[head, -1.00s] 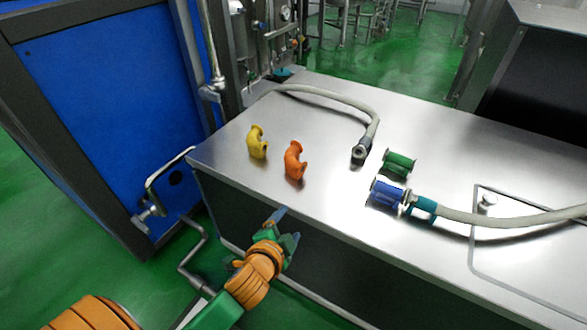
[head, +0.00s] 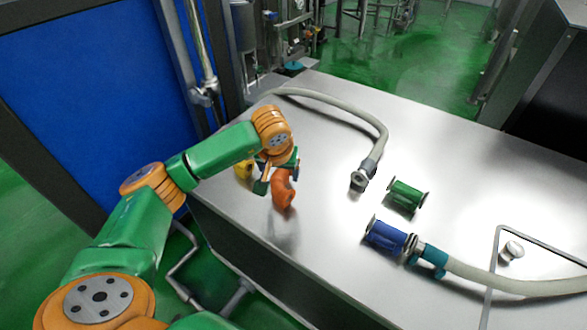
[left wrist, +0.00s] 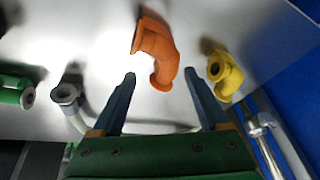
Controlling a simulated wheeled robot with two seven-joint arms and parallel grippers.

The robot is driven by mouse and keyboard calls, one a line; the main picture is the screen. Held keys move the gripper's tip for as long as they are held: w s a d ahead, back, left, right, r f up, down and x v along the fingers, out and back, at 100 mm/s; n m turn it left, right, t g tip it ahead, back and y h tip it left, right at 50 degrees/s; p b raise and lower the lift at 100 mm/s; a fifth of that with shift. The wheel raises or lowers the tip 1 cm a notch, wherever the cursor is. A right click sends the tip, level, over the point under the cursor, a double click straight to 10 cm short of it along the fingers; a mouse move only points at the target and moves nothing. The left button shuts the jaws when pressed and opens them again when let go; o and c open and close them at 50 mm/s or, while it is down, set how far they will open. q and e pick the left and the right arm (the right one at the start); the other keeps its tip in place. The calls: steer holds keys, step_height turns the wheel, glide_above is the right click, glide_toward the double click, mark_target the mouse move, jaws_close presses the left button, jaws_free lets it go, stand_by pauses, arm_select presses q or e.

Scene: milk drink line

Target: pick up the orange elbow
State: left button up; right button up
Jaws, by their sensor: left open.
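The orange elbow (head: 283,190) lies on the steel table near its left edge; the gripper partly hides it in the head view. In the left wrist view the orange elbow (left wrist: 157,50) shows whole, just beyond the fingertips and roughly between their lines. I cannot tell from these views whether a finger touches the elbow. My right gripper is not in view.
A yellow elbow (head: 243,170) sits close beside, partly hidden by my arm; it also shows in the left wrist view (left wrist: 224,74). A grey hose (head: 375,130), a green spool (head: 407,196) and a blue spool (head: 387,235) with another hose lie to the right. A blue cabinet (head: 90,90) stands left.

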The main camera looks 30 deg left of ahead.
mark_target(276, 179)
arm_select(q)
steer(key=f, duration=0.1)
steer(key=a+f, duration=0.1)
steer(key=f, duration=0.1)
steer(key=w+a+f, duration=0.1)
steer(key=f, duration=0.1)
steer(key=shift+w+a, duration=0.1)
steer(key=shift+a, duration=0.05)
steer(key=shift+w+f, duration=0.2)
steer(key=shift+f, duration=0.05)
steer(key=shift+s+r, duration=0.1)
steer(key=shift+r, duration=0.05)
steer(key=c, duration=0.5)
jaws_close()
